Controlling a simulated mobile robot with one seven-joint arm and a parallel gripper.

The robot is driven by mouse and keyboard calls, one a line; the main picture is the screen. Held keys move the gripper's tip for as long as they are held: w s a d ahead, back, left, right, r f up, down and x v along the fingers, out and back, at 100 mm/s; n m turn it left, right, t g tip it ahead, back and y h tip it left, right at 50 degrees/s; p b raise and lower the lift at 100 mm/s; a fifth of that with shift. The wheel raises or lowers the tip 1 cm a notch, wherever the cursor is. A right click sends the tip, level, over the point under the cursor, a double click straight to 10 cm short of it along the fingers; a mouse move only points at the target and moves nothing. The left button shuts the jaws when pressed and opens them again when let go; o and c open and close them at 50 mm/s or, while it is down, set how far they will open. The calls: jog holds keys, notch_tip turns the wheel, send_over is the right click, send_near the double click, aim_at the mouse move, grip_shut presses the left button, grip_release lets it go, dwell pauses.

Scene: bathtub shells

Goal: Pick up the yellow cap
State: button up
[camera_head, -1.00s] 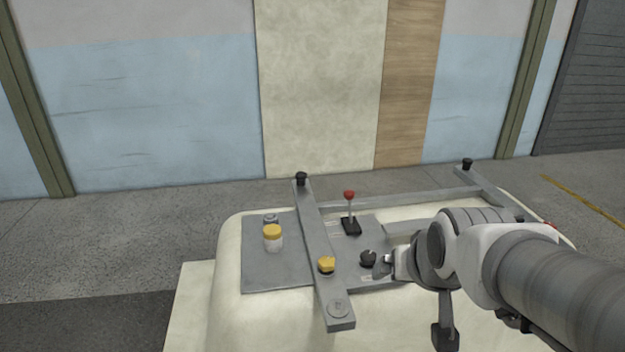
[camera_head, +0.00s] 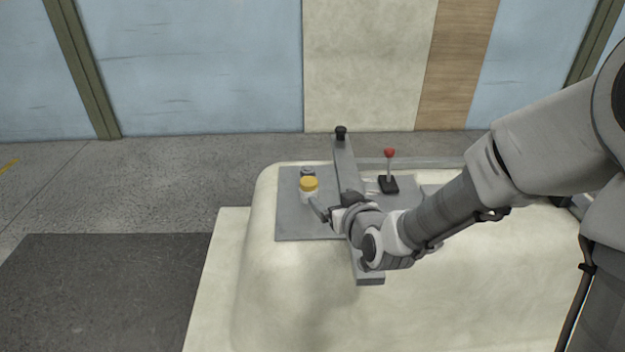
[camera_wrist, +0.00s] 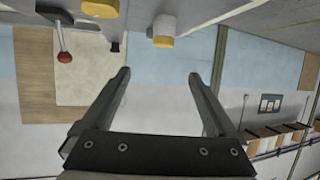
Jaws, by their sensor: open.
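A white jar (camera_head: 309,196) with a yellow cap (camera_head: 309,183) stands on the grey plate, left of the grey bar. In the wrist view, which looks upside down, the jar (camera_wrist: 160,25) hangs from the top edge with its yellow cap (camera_wrist: 163,42) above the space between my fingers. My gripper (camera_head: 318,210) is open and empty, close to the jar's front right side. Its two fingers also show in the wrist view (camera_wrist: 158,76), apart from the cap. A second yellow piece (camera_wrist: 100,10) is cut by the wrist view's top edge; my arm hides it in the head view.
The grey plate (camera_head: 290,222) lies on the cream tub shell (camera_head: 262,270). The grey bar (camera_head: 346,165) with a black knob (camera_head: 341,132) crosses just right of the jar. A red-topped lever (camera_head: 389,165) stands behind my arm. A small grey piece (camera_head: 307,170) sits behind the jar.

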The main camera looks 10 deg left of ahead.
jog(key=b, duration=0.2)
send_near(310, 182)
jog(key=x, duration=0.4)
jog(key=shift+w+d+r, duration=0.15)
jog(key=shift+d, duration=0.05)
jog(key=x, duration=0.4)
jog(key=shift+s+a+f+b, duration=0.2)
jog(key=shift+s+a+b, duration=0.05)
jog(key=shift+b, duration=0.05)
jog(key=shift+w+a+f, duration=0.2)
jog(key=shift+w+a, duration=0.05)
jog(key=shift+w, duration=0.3)
jog(key=c, duration=1.4)
